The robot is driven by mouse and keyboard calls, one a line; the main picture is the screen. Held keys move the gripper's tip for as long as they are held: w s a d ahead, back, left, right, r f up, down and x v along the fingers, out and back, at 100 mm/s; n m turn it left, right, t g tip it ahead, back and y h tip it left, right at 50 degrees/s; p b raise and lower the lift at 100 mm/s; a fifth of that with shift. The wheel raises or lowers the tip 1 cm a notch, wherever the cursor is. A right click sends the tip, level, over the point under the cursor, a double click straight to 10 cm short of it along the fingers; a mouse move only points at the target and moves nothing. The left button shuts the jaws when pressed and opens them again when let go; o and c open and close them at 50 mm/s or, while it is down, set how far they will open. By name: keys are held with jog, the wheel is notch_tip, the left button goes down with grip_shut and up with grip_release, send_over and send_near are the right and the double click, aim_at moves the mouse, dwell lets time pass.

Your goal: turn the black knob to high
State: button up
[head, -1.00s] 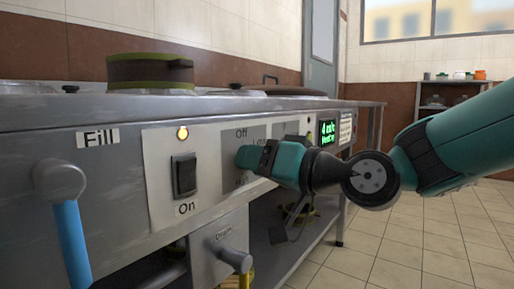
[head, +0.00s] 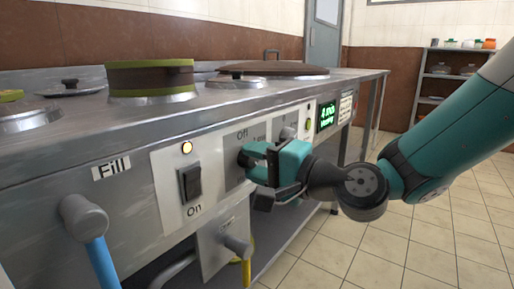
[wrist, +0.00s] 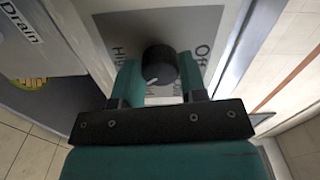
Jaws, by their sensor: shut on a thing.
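The black knob (wrist: 160,65) is on a grey plate (wrist: 118,25) on the cooker front. Its white mark points to the lower left in the wrist view. There, the label "Off" is to the right of the knob and "High" to the left; the label below is mostly covered. My gripper (wrist: 160,77) is shut on the knob, one teal finger on each side. In the head view my gripper (head: 258,162) is against the panel and hides the knob.
Left of the plate are a lit amber lamp (head: 187,147) and a black On switch (head: 189,183). The blue Fill lever (head: 98,255) and the Drain lever (head: 235,246) jut out nearby. A green display (head: 327,114) is to the right. The tiled floor at right is open.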

jog(key=shift+r+m+p, duration=0.1)
jog(key=shift+m+p, duration=2.25)
jog(key=shift+m, duration=1.35)
jog(key=o, duration=0.9)
